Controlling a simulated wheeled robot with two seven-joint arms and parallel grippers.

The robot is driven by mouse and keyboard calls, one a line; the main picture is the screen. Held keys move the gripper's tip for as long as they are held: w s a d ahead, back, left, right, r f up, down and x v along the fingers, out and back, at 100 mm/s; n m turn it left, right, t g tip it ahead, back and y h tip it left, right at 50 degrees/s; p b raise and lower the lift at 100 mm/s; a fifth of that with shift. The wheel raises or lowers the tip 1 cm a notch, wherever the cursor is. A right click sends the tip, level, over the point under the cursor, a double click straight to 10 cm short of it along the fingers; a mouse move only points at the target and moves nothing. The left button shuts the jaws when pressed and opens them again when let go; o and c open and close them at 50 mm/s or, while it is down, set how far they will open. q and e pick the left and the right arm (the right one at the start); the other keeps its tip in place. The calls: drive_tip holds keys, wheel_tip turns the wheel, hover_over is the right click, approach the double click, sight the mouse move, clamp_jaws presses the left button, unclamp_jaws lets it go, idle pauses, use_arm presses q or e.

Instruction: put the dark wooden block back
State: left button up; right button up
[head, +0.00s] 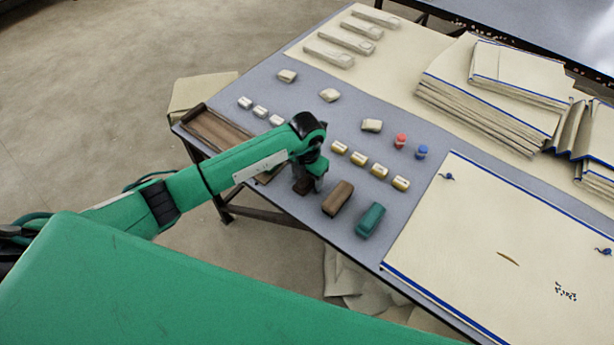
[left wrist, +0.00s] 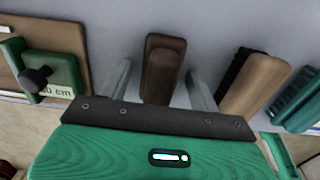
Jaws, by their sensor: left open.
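The dark wooden block (left wrist: 160,68) stands between the two fingers of my left gripper (left wrist: 160,86) in the left wrist view. The fingers are open, with a gap visible on each side of the block. In the head view my left gripper (head: 309,184) is low over the near edge of the grey table, and the dark block (head: 302,187) shows partly beneath it. Whether the block rests on the table is hard to tell. My right gripper is not in view.
A brown brush (head: 338,198) and a green one (head: 370,219) lie just right of my left gripper. A wooden tray (head: 208,128) sits at the table's left end. Several small yellowish blocks (head: 358,159) lie behind.

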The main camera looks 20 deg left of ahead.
use_arm(q)
drive_tip(key=shift+r, duration=0.1)
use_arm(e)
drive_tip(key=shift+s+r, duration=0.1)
use_arm(q)
drive_tip(key=shift+r, duration=0.2)
wheel_tip(320, 180, up, 5)
drive_tip(key=shift+f, duration=0.15)
wheel_tip(320, 180, up, 6)
drive_tip(key=shift+b, duration=0.55)
drive_tip(key=shift+r, duration=0.5)
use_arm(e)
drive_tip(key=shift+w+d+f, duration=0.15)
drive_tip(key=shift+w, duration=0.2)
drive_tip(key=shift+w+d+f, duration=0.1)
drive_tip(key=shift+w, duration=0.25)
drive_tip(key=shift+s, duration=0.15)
